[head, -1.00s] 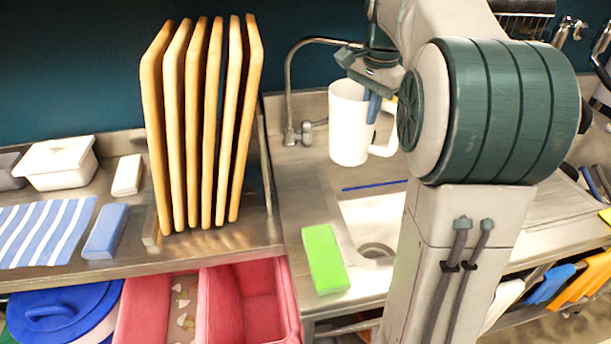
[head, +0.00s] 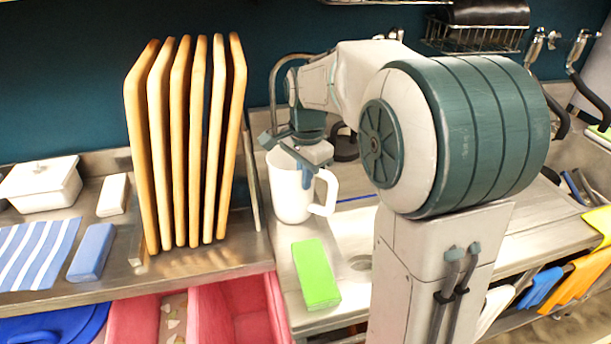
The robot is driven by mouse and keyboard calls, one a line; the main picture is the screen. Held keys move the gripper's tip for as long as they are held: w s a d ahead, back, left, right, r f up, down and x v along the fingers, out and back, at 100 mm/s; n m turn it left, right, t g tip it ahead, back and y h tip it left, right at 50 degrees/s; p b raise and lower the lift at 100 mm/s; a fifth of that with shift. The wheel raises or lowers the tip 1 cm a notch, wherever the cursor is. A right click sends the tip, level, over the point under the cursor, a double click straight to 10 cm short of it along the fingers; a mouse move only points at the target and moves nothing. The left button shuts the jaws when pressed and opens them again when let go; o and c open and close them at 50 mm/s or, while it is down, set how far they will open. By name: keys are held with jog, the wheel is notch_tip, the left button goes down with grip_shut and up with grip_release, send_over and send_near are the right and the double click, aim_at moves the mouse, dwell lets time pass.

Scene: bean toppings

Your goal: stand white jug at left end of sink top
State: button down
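The white jug (head: 291,192) is upright at the left end of the sink top (head: 279,243), with its handle to the right. It is just behind the green sponge and right of the cutting boards. My gripper (head: 297,165) is at the jug's rim, pointing down, with one finger reaching inside or in front of the rim. I cannot tell whether the fingers press on the jug's wall. The jug's base looks at or very near the sink top; contact is not clear.
A green sponge (head: 316,274) lies in front of the jug. Several upright cutting boards (head: 184,150) stand to the left. The sink basin (head: 352,240) is to the right, partly hidden by my arm. The faucet (head: 274,85) rises behind.

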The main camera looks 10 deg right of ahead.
jog(key=shift+f, duration=0.2)
jog(key=c, duration=1.7)
grip_release()
jog(key=shift+r, duration=0.1)
notch_tip(320, 180, up, 12)
jog(key=shift+s+d+f+n+t+p, duration=0.15)
jog(key=shift+s+f+n+t, duration=0.2)
jog(key=shift+s+f+n, duration=2.4)
jog(key=shift+s+d+f+n+t+p, duration=0.1)
jog(key=shift+s+f+n+t, duration=0.3)
jog(key=shift+s+f+n, duration=2.3)
jog(key=shift+s+d+f+n+t+p, duration=0.25)
jog(key=shift+s+f+n, duration=0.75)
jog(key=shift+s, duration=3.45)
jog(key=shift+f+m, duration=0.25)
